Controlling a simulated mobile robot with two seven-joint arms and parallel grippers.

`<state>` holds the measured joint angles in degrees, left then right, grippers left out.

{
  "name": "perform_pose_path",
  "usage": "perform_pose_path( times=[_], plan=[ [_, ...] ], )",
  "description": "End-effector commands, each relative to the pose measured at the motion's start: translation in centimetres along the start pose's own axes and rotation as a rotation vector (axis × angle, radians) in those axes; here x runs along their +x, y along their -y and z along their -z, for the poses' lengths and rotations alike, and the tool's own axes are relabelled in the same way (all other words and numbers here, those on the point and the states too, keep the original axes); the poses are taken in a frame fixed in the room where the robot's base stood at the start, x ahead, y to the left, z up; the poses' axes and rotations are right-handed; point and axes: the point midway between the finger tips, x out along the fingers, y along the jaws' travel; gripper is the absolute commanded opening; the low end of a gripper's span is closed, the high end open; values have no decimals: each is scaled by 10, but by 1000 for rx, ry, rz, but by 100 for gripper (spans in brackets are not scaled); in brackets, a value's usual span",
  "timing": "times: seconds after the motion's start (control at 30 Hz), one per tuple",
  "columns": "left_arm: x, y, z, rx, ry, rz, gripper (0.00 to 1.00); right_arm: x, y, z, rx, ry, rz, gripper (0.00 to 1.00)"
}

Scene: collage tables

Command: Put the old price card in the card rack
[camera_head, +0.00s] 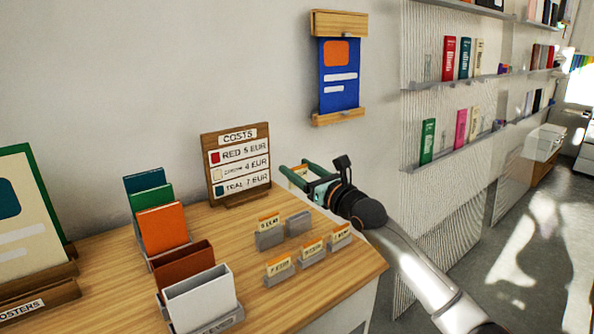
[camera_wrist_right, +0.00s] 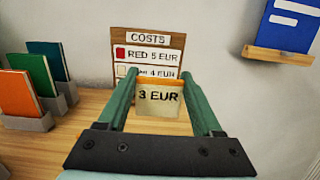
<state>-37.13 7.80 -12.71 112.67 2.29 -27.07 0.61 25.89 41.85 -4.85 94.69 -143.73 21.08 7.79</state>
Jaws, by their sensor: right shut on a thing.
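My right gripper (camera_head: 297,168) is shut on a small cream price card with an orange top edge. The card (camera_wrist_right: 158,101) reads "3 EUR" in the right wrist view and hangs between the green fingers, in front of the COSTS board (camera_head: 236,163). In the head view the fingers mostly hide it. Small grey holders stand on the table: one (camera_head: 299,223) looks empty, and others carry orange-topped price cards (camera_head: 312,246). I cannot tell for sure which holder is the card rack. My left gripper is not in view.
Grey stands with blue, green and orange (camera_head: 163,228) booklets or cards, then brown and white (camera_head: 201,302) ones, fill the table's left middle. A blue poster (camera_head: 338,75) hangs on the wall. The table's right front corner is clear.

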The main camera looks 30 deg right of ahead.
Motion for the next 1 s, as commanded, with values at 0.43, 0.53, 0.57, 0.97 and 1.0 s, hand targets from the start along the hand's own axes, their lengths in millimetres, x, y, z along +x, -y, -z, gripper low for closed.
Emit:
perform_pose_path(
  times=[0.43, 0.53, 0.57, 0.97, 1.0],
  plan=[
    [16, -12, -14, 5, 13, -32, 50, -4, 0, 44, -1, -2, -1, 16],
    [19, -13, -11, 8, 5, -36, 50, -5, 0, 53, -1, -2, -1, 16],
    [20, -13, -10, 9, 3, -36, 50, -5, 0, 55, -1, -2, -1, 16],
    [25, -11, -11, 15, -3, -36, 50, -7, 0, 72, -1, -1, -1, 16],
    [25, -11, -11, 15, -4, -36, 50, -7, 0, 73, -1, -1, -1, 16]
  ],
)
